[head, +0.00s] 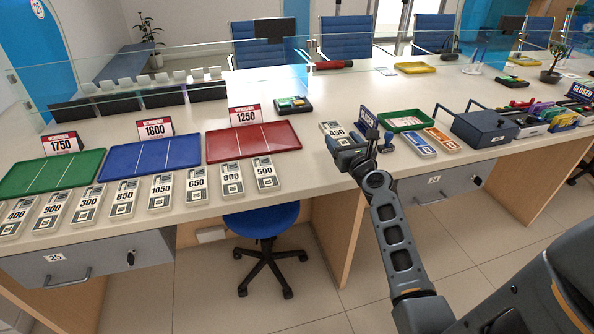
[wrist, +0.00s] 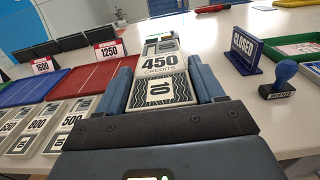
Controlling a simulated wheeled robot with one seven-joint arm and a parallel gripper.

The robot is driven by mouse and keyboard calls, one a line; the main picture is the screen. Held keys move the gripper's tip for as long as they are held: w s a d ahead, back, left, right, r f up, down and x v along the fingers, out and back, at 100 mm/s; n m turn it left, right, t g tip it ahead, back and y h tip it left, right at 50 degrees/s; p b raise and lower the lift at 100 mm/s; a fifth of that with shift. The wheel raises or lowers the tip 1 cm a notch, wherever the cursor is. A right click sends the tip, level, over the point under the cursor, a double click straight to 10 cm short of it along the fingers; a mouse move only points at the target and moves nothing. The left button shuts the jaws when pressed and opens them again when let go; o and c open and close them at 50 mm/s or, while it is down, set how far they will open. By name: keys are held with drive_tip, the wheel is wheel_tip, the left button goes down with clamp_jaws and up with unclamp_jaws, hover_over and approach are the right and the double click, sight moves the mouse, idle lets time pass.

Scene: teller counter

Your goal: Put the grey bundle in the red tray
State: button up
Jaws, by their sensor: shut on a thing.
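A grey-and-white bundle (head: 333,129) labelled 450 is between the fingers of my gripper (head: 348,147), at the counter's front to the right of the red tray.
Blue (head: 150,156) and green (head: 50,173) trays lie left of the red one. Several similar numbered bundles (head: 265,174) line the front edge. A CLOSED sign (head: 368,120), stamp (wrist: 283,75) and small green tray (head: 405,121) stand right of my gripper.

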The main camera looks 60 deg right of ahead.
drive_tip(key=b, duration=0.2)
hover_over(301, 178)
wheel_tip(301, 178, down, 7)
drive_tip(key=shift+f+b, duration=1.5)
drive_tip(key=shift+f, duration=0.25)
drive_tip(key=shift+f, duration=0.1)
drive_tip(key=shift+f, duration=0.15)
drive_tip(key=o, duration=1.1)
drive_tip(key=shift+c, duration=0.2)
drive_tip(key=b+v, duration=0.1)
drive_tip(key=v, duration=1.1)
drive_tip(key=shift+a, duration=0.15)
